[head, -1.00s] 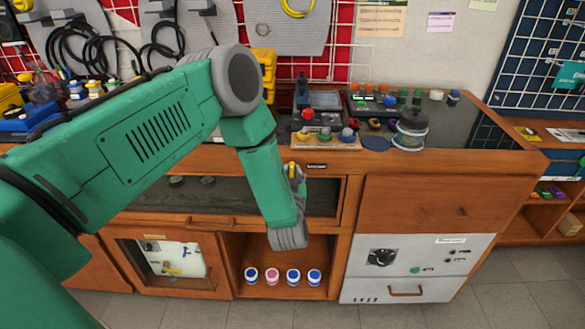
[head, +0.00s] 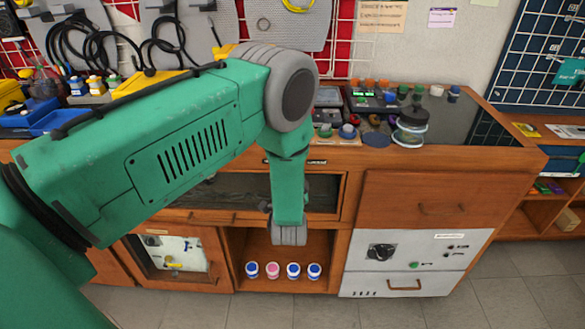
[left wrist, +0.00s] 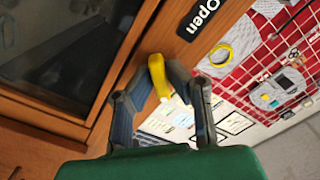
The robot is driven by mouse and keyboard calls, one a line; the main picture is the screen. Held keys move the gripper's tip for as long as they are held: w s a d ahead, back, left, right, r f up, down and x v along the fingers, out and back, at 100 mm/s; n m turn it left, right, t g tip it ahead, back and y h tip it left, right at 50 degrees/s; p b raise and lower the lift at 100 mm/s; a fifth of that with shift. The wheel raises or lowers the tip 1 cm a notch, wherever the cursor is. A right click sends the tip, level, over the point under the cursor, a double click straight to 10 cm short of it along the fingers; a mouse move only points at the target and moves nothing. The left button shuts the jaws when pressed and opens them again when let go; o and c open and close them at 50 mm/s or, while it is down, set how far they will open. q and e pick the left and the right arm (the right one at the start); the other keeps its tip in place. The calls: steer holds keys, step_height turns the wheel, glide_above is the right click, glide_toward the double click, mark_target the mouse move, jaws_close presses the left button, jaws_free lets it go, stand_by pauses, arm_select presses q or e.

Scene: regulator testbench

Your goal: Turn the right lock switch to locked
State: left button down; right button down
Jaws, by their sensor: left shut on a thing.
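A yellow lock switch lever (left wrist: 158,76) shows in the left wrist view, on the wooden front beside a black label (left wrist: 203,18) reading "Open". My left gripper (left wrist: 160,80) has its two dark fingers close around the lever, one on each side, and is shut on it. In the head view my green left arm comes in from the left and bends down in front of the cabinet. It hides the switch and most of the gripper there. My right gripper is in neither view.
The bench top (head: 470,125) carries several knobs, a round glass container (head: 411,127) and small electronics. Below are a wooden drawer (head: 440,200), a grey panel with a dial (head: 383,252) and a shelf with several small jars (head: 293,270).

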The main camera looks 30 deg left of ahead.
arm_select(q)
steer(key=shift+d+f, duration=0.1)
steer(key=shift+f, duration=0.05)
stand_by(0.3)
steer(key=c, duration=1.6)
jaws_free()
steer(key=shift+w, duration=0.1)
steer(key=v, duration=1.2)
steer(key=shift+f, duration=0.1)
